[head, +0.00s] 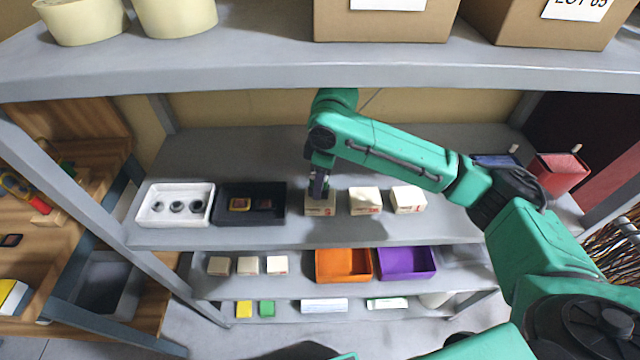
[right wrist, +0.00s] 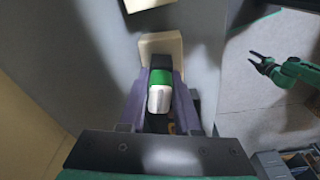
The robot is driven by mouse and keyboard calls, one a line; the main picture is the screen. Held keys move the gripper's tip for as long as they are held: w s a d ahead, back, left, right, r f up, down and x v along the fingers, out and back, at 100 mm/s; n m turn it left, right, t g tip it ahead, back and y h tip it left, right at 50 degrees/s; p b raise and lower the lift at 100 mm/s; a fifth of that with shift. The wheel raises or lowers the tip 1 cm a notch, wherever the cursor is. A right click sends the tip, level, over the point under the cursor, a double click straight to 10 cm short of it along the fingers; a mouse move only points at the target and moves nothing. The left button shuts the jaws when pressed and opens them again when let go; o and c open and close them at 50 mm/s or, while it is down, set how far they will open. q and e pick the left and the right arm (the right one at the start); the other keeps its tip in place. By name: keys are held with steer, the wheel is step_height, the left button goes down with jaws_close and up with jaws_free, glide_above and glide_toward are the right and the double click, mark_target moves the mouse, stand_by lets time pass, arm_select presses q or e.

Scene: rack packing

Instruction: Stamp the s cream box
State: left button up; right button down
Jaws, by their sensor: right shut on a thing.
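My right gripper (head: 319,192) is shut on a stamp with a green band and a silver-white end; the stamp (right wrist: 160,92) shows between the fingers in the right wrist view. It is right over the leftmost cream box (head: 318,208) on the middle shelf, which also shows beyond the stamp in the right wrist view (right wrist: 160,45). I cannot tell whether stamp and box touch. Two more cream boxes, one in the middle (head: 365,201) and one at right (head: 408,199), stand beside it. Their red markings are too small to read. My left gripper (right wrist: 252,65) is open and empty, away from the shelf.
A white tray (head: 147,214) with three dark round items and a black tray (head: 275,213) with two pads stand left of the boxes. Small cream boxes (head: 248,265), an orange bin (head: 343,278) and a purple bin (head: 407,276) sit below. The upper shelf (head: 250,70) overhangs.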

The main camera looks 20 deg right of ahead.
steer(key=shift+s+r, duration=0.1)
steer(key=shift+r, duration=0.05)
steer(key=shift+s+r, duration=0.1)
steer(key=shift+s, duration=0.05)
arm_select(q)
steer(key=shift+s+a, duration=0.1)
steer(key=shift+s, duration=0.15)
arm_select(e)
steer(key=shift+f, duration=0.55)
arm_select(q)
steer(key=shift+r+p, duration=0.5)
steer(key=shift+r, duration=0.05)
arm_select(e)
steer(key=shift+f, duration=0.15)
stand_by(1.8)
